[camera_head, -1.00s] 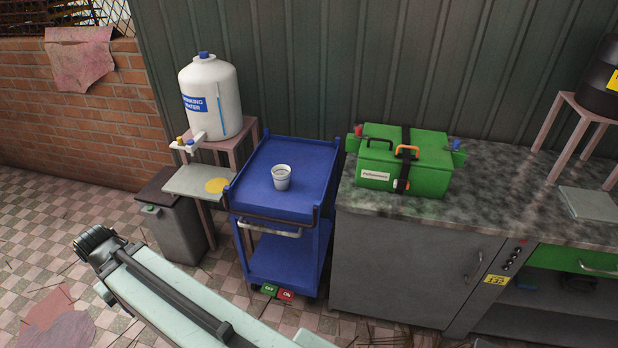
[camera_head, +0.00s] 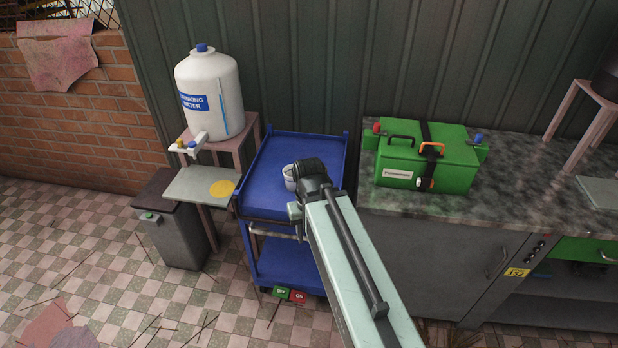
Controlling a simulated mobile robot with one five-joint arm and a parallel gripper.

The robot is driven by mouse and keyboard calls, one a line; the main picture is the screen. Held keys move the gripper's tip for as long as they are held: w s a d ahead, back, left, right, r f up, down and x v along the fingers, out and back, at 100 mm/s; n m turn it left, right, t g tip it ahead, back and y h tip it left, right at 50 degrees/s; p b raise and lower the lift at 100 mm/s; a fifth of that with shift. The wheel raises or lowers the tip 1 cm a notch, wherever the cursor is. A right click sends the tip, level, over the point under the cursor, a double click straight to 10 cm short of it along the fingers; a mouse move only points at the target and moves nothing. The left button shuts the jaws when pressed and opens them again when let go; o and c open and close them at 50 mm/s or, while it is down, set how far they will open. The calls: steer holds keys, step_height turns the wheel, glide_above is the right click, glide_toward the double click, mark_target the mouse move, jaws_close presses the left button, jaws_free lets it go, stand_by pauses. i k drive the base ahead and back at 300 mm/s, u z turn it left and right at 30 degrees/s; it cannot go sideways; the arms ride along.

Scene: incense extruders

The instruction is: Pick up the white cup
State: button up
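The white cup (camera_head: 289,177) stands upright on the top tray of the blue cart (camera_head: 275,205). My arm reaches up from the lower right, and its end covers the right part of the cup in this view.
A water jug (camera_head: 212,95) stands on a pink stand left of the cart, with a small shelf (camera_head: 195,183) and a grey bin (camera_head: 172,225) below. A green box (camera_head: 430,160) sits on the stone counter (camera_head: 500,200) to the right. The cart's top is otherwise clear.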

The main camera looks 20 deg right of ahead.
mark_target(291, 185)
steer(key=u, duration=0.35)
steer(key=k, duration=1.25)
steer(key=u, duration=1)
steer(key=i, duration=2.75)
steer(key=z, duration=0.85)
steer(key=k, duration=0.75)
steer(key=z, duration=0.2)
steer(key=i, duration=0.75)
steer(key=u, duration=0.05)
